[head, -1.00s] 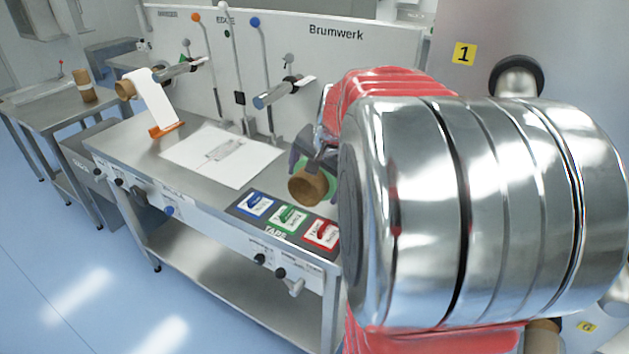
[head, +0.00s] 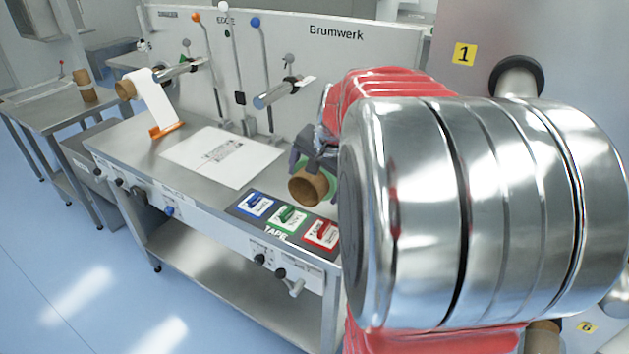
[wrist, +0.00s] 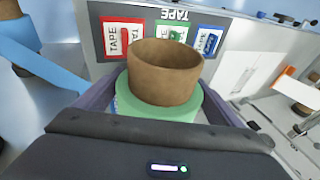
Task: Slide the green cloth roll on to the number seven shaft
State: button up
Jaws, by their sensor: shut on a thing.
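The green cloth roll (wrist: 160,105) stands on its brown core in the wrist view, held between the two fingers of my gripper (wrist: 155,112). In the head view the brown core (head: 307,187) faces the camera above the front of the bench, with a little green (head: 331,186) at its right. My gripper (head: 316,152) is shut on the roll from behind. My arm hides much of the right side. No shaft marked seven shows; a shaft (head: 518,78) beside the yellow label 1 (head: 464,54) is at the upper right, and a label that looks like 6 (head: 587,327) is low right.
The steel bench (head: 150,150) carries a white sheet (head: 222,156) and blue, green and red tape cards (head: 289,217) just below the roll. Two short shafts with levers stick out of the Brumwerk panel (head: 345,50). A side table (head: 45,97) stands at the left; the blue floor is open.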

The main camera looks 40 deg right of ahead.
jog(key=shift+w+d, duration=0.25)
jog(key=shift+d, duration=0.45)
jog(key=shift+w+d, duration=0.2)
jog(key=shift+d, duration=0.45)
dwell(1.1)
jog(key=shift+w+d, duration=0.25)
jog(key=shift+d, duration=0.5)
jog(key=shift+w+d, duration=0.3)
jog(key=shift+d, duration=0.45)
jog(key=shift+w+d, duration=0.25)
jog(key=shift+d, duration=0.6)
jog(key=shift+w+d, duration=0.25)
jog(key=shift+d, duration=0.5)
jog(key=shift+w+d, duration=0.3)
jog(key=shift+d, duration=0.4)
jog(key=shift+w+d, duration=0.25)
jog(key=shift+d, duration=0.65)
jog(key=shift+w+d, duration=0.3)
jog(key=shift+d, duration=0.45)
jog(key=shift+w+d, duration=0.25)
jog(key=shift+d, duration=0.45)
jog(key=o, duration=1.8)
